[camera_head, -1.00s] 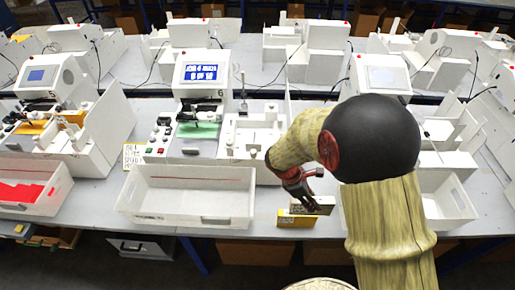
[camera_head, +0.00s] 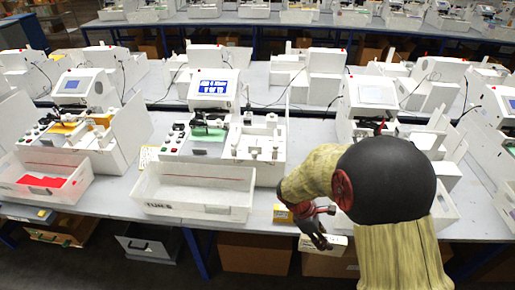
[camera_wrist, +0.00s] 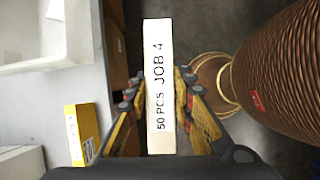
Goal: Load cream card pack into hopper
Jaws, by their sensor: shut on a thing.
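The cream card pack (camera_wrist: 159,75) is upright in the wrist view, its label reading "50 PCS JOB 4". My gripper (camera_wrist: 160,105) is shut on it, with fingers on both sides. In the head view my gripper (camera_head: 318,232) and the pack (camera_head: 335,244) are in front of the table's front edge, over the floor. A plotter with a lit blue screen (camera_head: 213,88) stands behind. A white open-topped section (camera_head: 258,138) is on its right; I cannot tell for certain that this is the hopper.
A yellow pack (camera_head: 283,214) lies near the table's front edge; it also shows in the wrist view (camera_wrist: 80,135). A white bin marked TUM-6 (camera_head: 195,190) stands before the plotter. Other plotters flank it. A bin with red cards (camera_head: 42,183) is at left.

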